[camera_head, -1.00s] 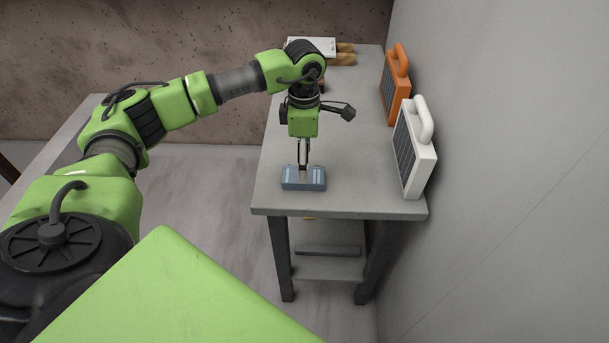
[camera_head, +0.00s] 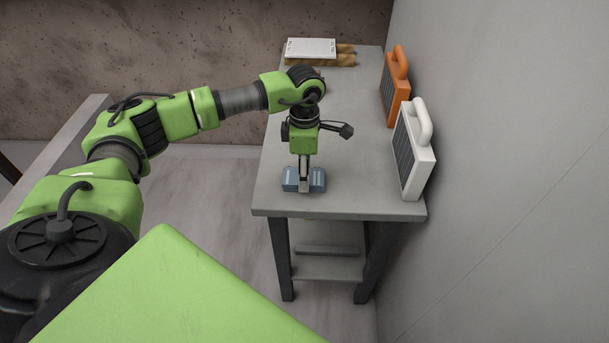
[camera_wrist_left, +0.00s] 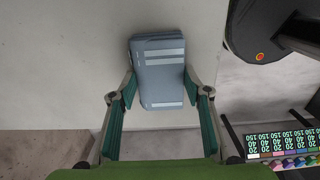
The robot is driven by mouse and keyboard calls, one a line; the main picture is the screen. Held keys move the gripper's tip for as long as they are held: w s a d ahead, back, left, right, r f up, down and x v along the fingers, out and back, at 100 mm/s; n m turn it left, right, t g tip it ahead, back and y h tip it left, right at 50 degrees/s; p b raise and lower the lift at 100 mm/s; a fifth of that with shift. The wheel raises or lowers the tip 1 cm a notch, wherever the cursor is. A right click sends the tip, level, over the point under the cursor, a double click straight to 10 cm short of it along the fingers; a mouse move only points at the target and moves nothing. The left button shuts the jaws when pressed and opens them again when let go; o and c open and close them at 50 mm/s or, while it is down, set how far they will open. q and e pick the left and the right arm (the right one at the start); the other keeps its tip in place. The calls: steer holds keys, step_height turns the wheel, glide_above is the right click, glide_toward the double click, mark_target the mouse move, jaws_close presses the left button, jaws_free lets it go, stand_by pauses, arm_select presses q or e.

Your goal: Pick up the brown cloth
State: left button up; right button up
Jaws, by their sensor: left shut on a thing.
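A flat blue-grey folded-looking item (camera_head: 289,179) with pale stripes lies near the front edge of the grey slab table. It also shows in the left wrist view (camera_wrist_left: 160,75), between the two fingers. My left gripper (camera_head: 304,187) points down at it and covers its middle in the head view. My left gripper (camera_wrist_left: 160,92) is shut on this item, with a finger along each side. I cannot make out a brown cloth in either view. My right gripper is not in view.
The grey table (camera_head: 355,185) stands along the right wall. A white panel-like case (camera_head: 415,150) and an orange one (camera_head: 396,90) stand at its right edge.

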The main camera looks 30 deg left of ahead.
arm_select(q)
steer(key=shift+r, duration=0.15)
steer(key=shift+r, duration=0.2)
step_height(320, 180, up, 2)
steer(key=shift+r, duration=0.1)
steer(key=s+d+r+b, duration=0.3)
steer(key=s+d+r, duration=0.6)
steer(key=d+r, duration=0.1)
steer(key=shift+s, duration=0.35)
steer(key=shift+d+r, duration=0.1)
steer(key=o, duration=0.4)
steer(key=shift+c, duration=1.4)
